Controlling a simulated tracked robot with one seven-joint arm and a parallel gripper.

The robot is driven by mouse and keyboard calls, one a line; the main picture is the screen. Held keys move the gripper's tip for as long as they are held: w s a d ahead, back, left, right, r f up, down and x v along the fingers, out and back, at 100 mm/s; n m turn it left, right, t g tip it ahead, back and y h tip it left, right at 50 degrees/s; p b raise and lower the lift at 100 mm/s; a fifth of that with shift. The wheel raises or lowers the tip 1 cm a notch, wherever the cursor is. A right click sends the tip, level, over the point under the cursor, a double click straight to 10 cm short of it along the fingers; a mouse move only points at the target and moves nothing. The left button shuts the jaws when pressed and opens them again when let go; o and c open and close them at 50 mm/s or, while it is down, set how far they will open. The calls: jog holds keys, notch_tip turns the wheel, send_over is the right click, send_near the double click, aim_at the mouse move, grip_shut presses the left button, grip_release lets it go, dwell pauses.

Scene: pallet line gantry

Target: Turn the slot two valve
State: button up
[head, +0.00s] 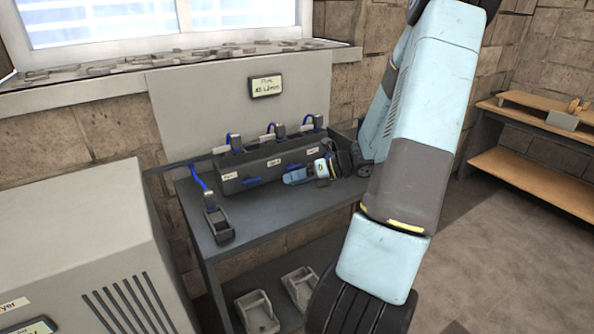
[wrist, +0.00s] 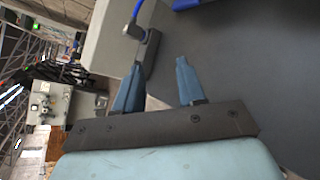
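A dark grey valve block (head: 245,165) stands at the back of the grey bench in the head view. Its front has three small labels, too small to read surely; the middle label (head: 273,161) lies between the other two. A blue lever (head: 262,183) shows low on the front, near the middle label. Grey fittings with blue tubes stand along the top. My gripper (wrist: 160,68) is open in the wrist view, with nothing seen between its blue fingers. In the head view it is at the block's right end, partly hidden by my arm. Contact with the block cannot be told.
A grey holder (head: 219,226) with a blue tube sits on the bench's (head: 245,222) left side. Grey trays (head: 257,312) lie below. A large grey cabinet (head: 85,245) is at left, wooden shelves (head: 535,175) at right. The bench front is mostly clear.

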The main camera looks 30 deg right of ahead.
aim_at(296, 169)
jog(key=d+f+m+t+h, duration=0.1)
jog(key=d+f+m+t, duration=0.1)
jog(key=d+m+t, duration=0.1)
jog(key=d+f+m+t+h, duration=0.1)
jog(key=d+f+m+t, duration=0.1)
jog(key=d+m, duration=0.4)
jog(key=w+d+f+m+t+h, duration=0.1)
jog(key=d+f+m+t, duration=0.1)
jog(key=d+m, duration=0.3)
jog(key=shift+w+f+m+t+h, duration=0.1)
jog(key=shift+f+m+t+h, duration=0.3)
jog(key=shift+m+t, duration=0.35)
jog(key=x, duration=1.3)
jog(key=shift+w, duration=0.25)
grip_shut()
